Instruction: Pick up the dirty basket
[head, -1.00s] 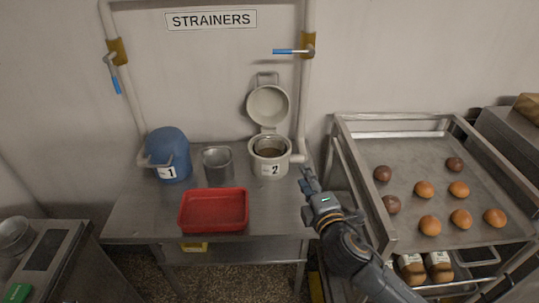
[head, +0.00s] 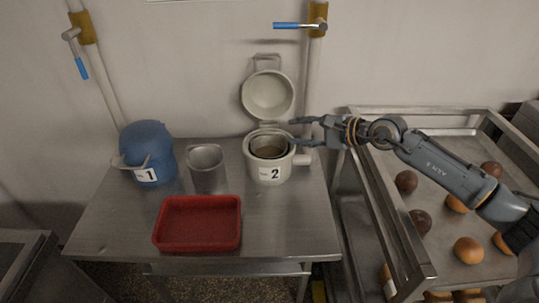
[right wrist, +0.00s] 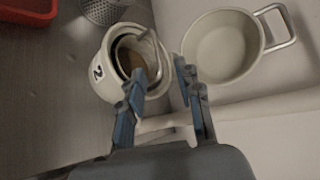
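Strainer housing 2 (head: 268,172) is cream, with its round lid (head: 268,95) swung open at the back. A metal basket (head: 268,143) sits inside it with brownish contents. In the right wrist view the basket (right wrist: 130,45) shows a metal handle over brown matter. My right gripper (head: 296,135) is open and empty, just right of the housing's mouth. In the right wrist view its fingers (right wrist: 160,68) are apart, with the left fingertip overlapping the mouth's edge. Nothing is between them. My left gripper is out of view.
A clean-looking metal basket (head: 207,168) stands left of housing 2. Blue strainer housing 1 (head: 148,153) is shut. A red tray (head: 198,247) lies empty at the table's front. A rack with buns (head: 346,200) borders the right side.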

